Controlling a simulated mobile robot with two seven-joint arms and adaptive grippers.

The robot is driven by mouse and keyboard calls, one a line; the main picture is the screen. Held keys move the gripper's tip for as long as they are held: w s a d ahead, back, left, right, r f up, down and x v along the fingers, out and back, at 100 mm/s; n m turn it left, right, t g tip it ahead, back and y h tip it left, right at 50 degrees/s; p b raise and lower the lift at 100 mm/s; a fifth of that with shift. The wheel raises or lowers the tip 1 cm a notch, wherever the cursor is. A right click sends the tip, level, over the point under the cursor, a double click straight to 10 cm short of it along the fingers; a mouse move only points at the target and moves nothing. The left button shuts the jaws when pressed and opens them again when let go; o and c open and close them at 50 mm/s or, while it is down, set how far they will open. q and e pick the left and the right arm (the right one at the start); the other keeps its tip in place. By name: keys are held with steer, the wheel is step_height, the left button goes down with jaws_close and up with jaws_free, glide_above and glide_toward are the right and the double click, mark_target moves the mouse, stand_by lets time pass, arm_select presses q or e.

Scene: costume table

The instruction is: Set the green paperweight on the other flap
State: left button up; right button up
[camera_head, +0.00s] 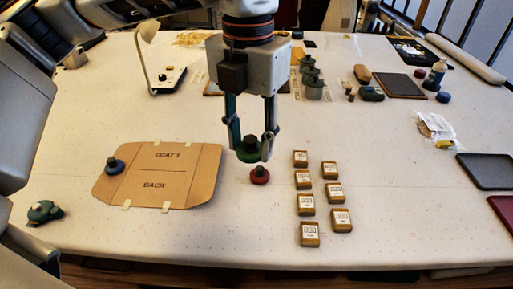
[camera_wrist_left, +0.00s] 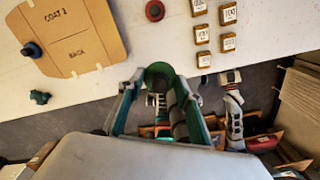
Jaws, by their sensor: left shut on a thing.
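The green paperweight (camera_head: 247,155) is between the fingertips of my left gripper (camera_head: 249,150), which is shut on it. It appears held above the table, just behind the red paperweight (camera_head: 260,176). It also shows between the fingers in the left wrist view (camera_wrist_left: 159,75). The brown card pattern (camera_head: 160,198), marked COAT 1 and BACK, lies flat to the left, with a flap at each end. The blue paperweight (camera_head: 115,165) sits on its left flap. The right flap (camera_head: 207,172) is bare. My right gripper is not in view.
Several small labelled boxes (camera_head: 310,232) stand in two columns right of the red paperweight. A teal object (camera_head: 45,211) lies at the front left. A lamp (camera_head: 150,60) stands behind the pattern. Dark trays (camera_head: 485,171) lie at the right edge.

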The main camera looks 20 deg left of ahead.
arm_select(q)
steer(key=w+a+f+m+p, duration=0.1)
steer(key=w+a+f, duration=0.1)
steer(key=a, duration=0.3)
steer(key=w+a+f+m+p, duration=0.2)
steer(key=w+a+f, duration=0.1)
steer(key=a+f, duration=0.2)
steer(key=w+a+f+m+p, duration=0.1)
steer(key=w+a+f+m, duration=0.1)
steer(key=a+f, duration=0.1)
steer(key=shift+w+a+f, duration=0.15)
steer(key=shift+w+a, duration=0.05)
steer(key=shift+a, duration=0.25)
steer(key=shift+w+a+f, duration=0.1)
steer(key=shift+w+a, duration=0.05)
steer(key=shift+a, duration=0.3)
step_height(320, 180, down, 2)
steer(key=shift+b, duration=0.35)
steer(key=shift+f+b, duration=0.5)
steer(key=shift+f, duration=0.3)
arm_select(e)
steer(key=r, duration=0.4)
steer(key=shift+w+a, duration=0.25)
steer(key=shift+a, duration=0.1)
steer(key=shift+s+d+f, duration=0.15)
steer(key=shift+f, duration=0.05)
